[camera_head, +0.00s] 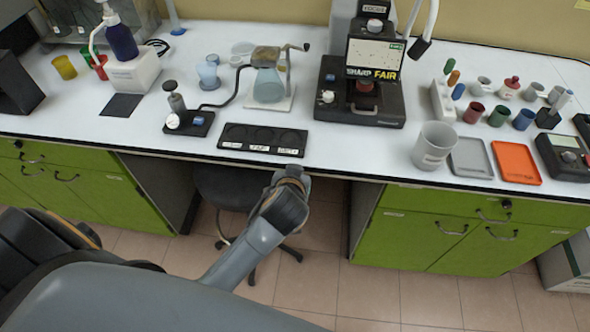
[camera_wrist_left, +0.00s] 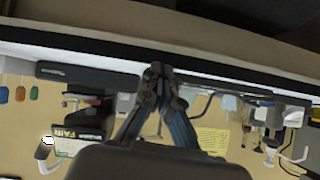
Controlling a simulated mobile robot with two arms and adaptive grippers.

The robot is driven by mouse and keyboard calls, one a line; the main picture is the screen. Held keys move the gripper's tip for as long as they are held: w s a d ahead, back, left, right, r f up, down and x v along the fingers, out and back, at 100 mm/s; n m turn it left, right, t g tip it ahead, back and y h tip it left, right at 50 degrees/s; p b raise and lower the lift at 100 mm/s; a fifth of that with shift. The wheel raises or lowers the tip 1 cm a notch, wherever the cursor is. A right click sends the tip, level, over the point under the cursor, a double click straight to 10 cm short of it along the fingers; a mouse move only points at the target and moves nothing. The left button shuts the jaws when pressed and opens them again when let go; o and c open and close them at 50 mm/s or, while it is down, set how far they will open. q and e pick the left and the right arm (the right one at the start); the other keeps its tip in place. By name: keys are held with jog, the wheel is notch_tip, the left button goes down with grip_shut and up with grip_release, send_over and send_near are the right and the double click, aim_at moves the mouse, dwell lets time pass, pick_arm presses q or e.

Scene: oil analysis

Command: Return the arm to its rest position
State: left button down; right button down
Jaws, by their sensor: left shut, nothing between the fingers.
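My left arm (camera_head: 245,250) reaches in from the lower left in the head view. Its far end (camera_head: 287,192) is over the gap between the green cabinets, just in front of the bench edge. The fingers cannot be made out there. In the left wrist view my left gripper (camera_wrist_left: 160,73) is shut, its two fingertips together with nothing between them. My right gripper is in neither view.
The white bench (camera_head: 330,165) is close beyond the arm's end. A black three-spot tray (camera_head: 262,138) lies near its edge, with a microscope-like device (camera_head: 362,100) behind to the right. A dark stool (camera_head: 228,188) stands in the gap. Green cabinets (camera_head: 425,240) flank it.

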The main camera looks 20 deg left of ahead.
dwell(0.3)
pick_arm(q)
jog(key=s+f+m+g+h, duration=0.2)
jog(key=s+f+g, duration=0.1)
jog(key=s, duration=0.8)
jog(key=s+f+m+g+h, duration=0.2)
jog(key=s+f+g, duration=0.15)
jog(key=s, duration=0.75)
notch_tip(320, 180, down, 26)
jog(key=s+g, duration=0.2)
jog(key=s+a+f, duration=0.2)
jog(key=s+f, duration=0.5)
jog(key=s, duration=0.1)
jog(key=s+a+f, duration=0.1)
jog(key=s+f, duration=0.6)
jog(key=s, duration=0.1)
jog(key=shift+s+a+f+m+g+y, duration=0.15)
jog(key=shift+a+f+m+g+y, duration=0.15)
jog(key=shift+a+m+g, duration=0.1)
